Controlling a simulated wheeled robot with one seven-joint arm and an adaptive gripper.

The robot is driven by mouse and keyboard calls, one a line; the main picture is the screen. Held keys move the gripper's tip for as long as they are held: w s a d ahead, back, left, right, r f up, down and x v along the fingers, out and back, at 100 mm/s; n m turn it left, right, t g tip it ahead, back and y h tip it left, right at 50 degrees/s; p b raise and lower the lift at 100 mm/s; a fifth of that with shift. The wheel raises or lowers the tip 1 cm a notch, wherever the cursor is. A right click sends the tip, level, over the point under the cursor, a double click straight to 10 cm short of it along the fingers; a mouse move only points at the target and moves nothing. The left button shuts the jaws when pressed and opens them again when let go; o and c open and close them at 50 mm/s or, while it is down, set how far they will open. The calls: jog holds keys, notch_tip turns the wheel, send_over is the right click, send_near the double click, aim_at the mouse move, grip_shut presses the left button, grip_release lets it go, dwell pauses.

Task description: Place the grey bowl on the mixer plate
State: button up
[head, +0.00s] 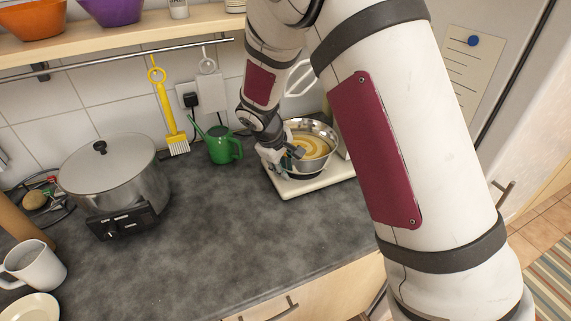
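The grey metal bowl (325,163), with a yellowish swirl inside, is at the back right of the counter. It is upright, over the cream mixer plate (288,190). A dark round part shows under the bowl's near left side; I cannot tell whether the bowl rests fully on it. My gripper (284,158) is at the bowl's left rim, pointing down, and appears to touch it. The fingers are small and partly hidden, so their closing on the rim is unclear. My arm hides the right side of the mixer.
A green watering can (222,146) stands just left of my gripper. A large lidded pot (115,178) sits on a black burner at the left. A white mug (36,266) and a plate (30,308) are at the front left. The middle counter (210,235) is clear.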

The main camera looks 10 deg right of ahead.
jog(key=b+v, duration=0.1)
jog(key=v, duration=1.1)
jog(key=s+d+r+m+y, duration=0.1)
jog(key=s+d+r+m, duration=0.1)
jog(key=s+d+r, duration=0.3)
jog(key=s+d+r+m+y, duration=0.1)
jog(key=s+d+r+m, duration=0.1)
jog(key=s+r, duration=0.45)
jog(key=s+d+r+m+t+y, duration=0.1)
jog(key=s+m, duration=0.3)
jog(key=s, duration=1.2)
jog(key=shift+d+r+t+y, duration=0.3)
jog(key=shift+d+r+t, duration=0.2)
jog(key=shift+d+t, duration=0.15)
jog(key=shift+w, duration=0.1)
